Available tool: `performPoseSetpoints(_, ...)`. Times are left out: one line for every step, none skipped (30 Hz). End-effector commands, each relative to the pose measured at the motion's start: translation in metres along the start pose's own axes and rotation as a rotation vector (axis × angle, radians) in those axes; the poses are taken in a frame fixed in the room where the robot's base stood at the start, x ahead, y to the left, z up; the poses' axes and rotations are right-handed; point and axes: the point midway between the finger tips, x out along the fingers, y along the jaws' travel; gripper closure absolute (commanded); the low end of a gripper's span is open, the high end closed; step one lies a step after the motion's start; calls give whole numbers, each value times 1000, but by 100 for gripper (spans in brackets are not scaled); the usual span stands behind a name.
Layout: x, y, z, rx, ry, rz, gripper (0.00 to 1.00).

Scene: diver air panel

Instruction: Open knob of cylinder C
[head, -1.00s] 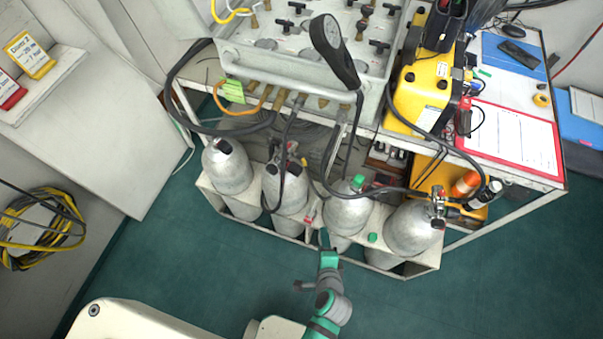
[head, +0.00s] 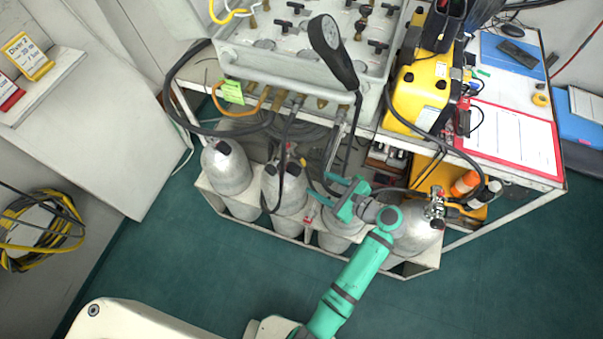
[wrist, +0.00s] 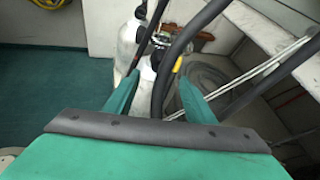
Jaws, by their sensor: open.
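Four grey gas cylinders stand in a row in a white rack; no letters on them can be read. The third from the left (head: 333,243), which I take as cylinder C, is mostly covered by my gripper, and its knob is hidden. My gripper (head: 332,192) is open over the top of that cylinder, fingers pointing left. In the wrist view its two green fingers (wrist: 158,100) are apart, with a black hose between and beyond them. Grey cylinders (wrist: 132,42) stand beyond the fingers. I cannot tell whether the fingers touch anything.
The first cylinder (head: 227,166), second cylinder (head: 285,187) and right-hand cylinder (head: 414,232) stand close by. Black hoses (head: 375,118) hang around the cylinder tops. The grey valve panel (head: 290,62) and white-framed table (head: 553,182) overhang behind. The green floor in front is clear.

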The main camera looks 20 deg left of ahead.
Motion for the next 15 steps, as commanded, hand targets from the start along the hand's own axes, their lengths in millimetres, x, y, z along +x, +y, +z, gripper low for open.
performPoseSetpoints(9, 1, 0, 0, 0, 3, 50)
performPoseSetpoints(14, 1, 0, 1, 0, 3, 50)
performPoseSetpoints(21, 1, 0, 0, 0, 3, 50)
performPoseSetpoints(27, 1, 0, 0, 0, 3, 50)
performPoseSetpoints(32, 1, 0, -1, 1, 4, 50)
performPoseSetpoints(40, 1, -1, 0, 2, 2, 50)
performPoseSetpoints(45, 1, -1, 0, 2, 2, 50)
performPoseSetpoints(50, 1, -1, -1, 2, 1, 50)
performPoseSetpoints(57, 1, 0, -1, 2, 3, 50)
performPoseSetpoints(61, 1, -1, -1, 2, 2, 50)
performPoseSetpoints(66, 1, -1, 0, 2, 2, 50)
performPoseSetpoints(70, 1, -1, 0, 2, 1, 50)
performPoseSetpoints(74, 1, -1, -1, 2, 0, 50)
performPoseSetpoints(77, 1, -1, -1, 1, 0, 50)
performPoseSetpoints(82, 1, -1, -1, 1, 1, 50)
